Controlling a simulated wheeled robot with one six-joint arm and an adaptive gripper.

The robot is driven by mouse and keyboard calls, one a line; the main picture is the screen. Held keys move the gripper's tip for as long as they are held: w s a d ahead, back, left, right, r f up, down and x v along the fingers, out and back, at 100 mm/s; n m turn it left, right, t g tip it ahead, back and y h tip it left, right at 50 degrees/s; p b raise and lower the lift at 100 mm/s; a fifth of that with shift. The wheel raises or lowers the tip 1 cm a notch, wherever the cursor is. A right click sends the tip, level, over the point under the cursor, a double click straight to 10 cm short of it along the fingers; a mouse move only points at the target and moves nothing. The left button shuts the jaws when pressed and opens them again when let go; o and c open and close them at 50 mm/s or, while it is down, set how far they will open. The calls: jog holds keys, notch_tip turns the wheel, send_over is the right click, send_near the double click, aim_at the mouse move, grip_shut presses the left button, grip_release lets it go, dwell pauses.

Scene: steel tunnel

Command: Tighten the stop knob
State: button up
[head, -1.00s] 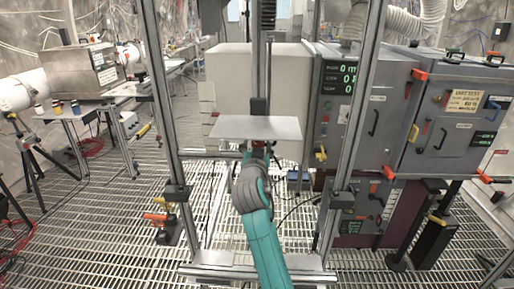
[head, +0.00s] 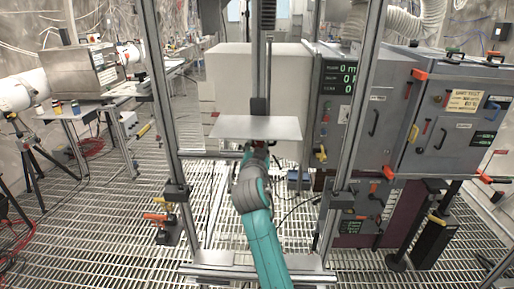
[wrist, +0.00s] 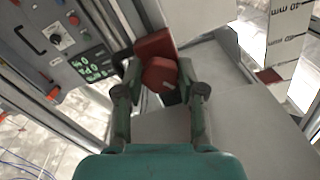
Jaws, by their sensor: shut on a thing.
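In the wrist view a red stop knob (wrist: 159,74) with a small pale mark sits below a red block (wrist: 154,44). My gripper (wrist: 160,82) has one dark green finger on each side of the knob and is shut on it. In the head view my arm reaches up to a flat grey plate (head: 256,128) on an upright metal rail (head: 259,65). The knob and my fingertips are too hidden or small to make out there.
Metal posts (head: 160,100) of a frame stand on both sides of my arm. Grey cabinets (head: 450,110) with handles and green displays are at the right. A bench with equipment (head: 90,105) is at the left. The grating floor (head: 100,210) at the left front is largely open.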

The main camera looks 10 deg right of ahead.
jog(key=m, duration=0.6)
jog(key=shift+m, duration=0.3)
dwell(0.5)
jog(key=o, duration=1.2)
jog(key=shift+c, duration=0.2)
jog(key=v, duration=1.2)
